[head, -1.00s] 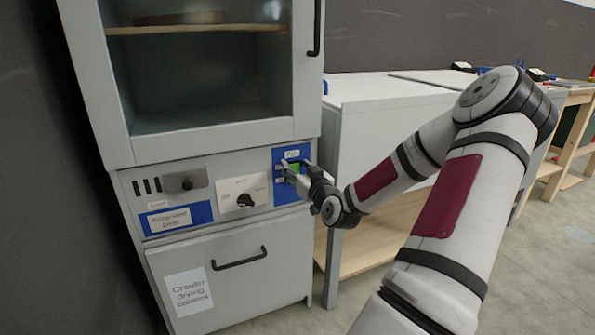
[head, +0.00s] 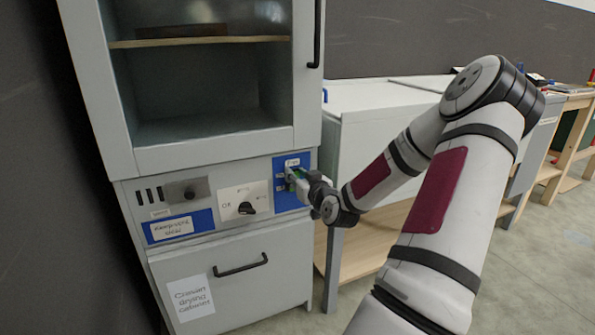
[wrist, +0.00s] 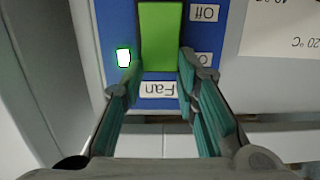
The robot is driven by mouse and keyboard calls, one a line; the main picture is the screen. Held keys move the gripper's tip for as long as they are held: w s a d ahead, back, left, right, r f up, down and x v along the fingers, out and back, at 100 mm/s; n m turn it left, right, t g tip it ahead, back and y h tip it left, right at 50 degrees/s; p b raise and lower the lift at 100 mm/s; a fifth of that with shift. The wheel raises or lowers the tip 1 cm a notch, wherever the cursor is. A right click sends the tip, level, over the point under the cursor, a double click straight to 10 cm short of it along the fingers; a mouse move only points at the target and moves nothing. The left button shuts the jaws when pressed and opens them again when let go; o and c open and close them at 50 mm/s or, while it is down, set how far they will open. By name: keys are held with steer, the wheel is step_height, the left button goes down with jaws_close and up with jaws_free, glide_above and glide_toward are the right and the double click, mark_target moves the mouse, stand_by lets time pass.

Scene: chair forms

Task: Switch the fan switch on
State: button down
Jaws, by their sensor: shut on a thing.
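The fan switch is a green rocker (wrist: 160,30) on a blue panel (head: 281,197) at the right of the cabinet's control strip. In the wrist view it is upright between my fingers, above an upside-down "Fan" label (wrist: 158,89). An "Off" label (wrist: 204,13) is beside it, and a second label is partly hidden by my right finger. A small indicator (wrist: 124,58) left of the switch glows white with a green edge. My gripper (wrist: 159,68) is shut on the switch, one finger on each side. In the head view my gripper (head: 296,176) partly covers the switch.
The grey drying cabinet (head: 230,297) has a glass upper door with a black handle (head: 317,35) above the panel. A black knob (head: 246,208) sits left of the switch. A white-topped bench (head: 370,95) stands right of the cabinet, beyond my arm.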

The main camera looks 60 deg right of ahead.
stand_by(0.4)
steer(key=c, duration=1.2)
jaws_free()
steer(key=shift+c, duration=0.2)
steer(key=v, duration=1.2)
steer(key=shift+r, duration=0.2)
steer(key=shift+w+a, duration=0.1)
steer(key=shift+w, duration=0.05)
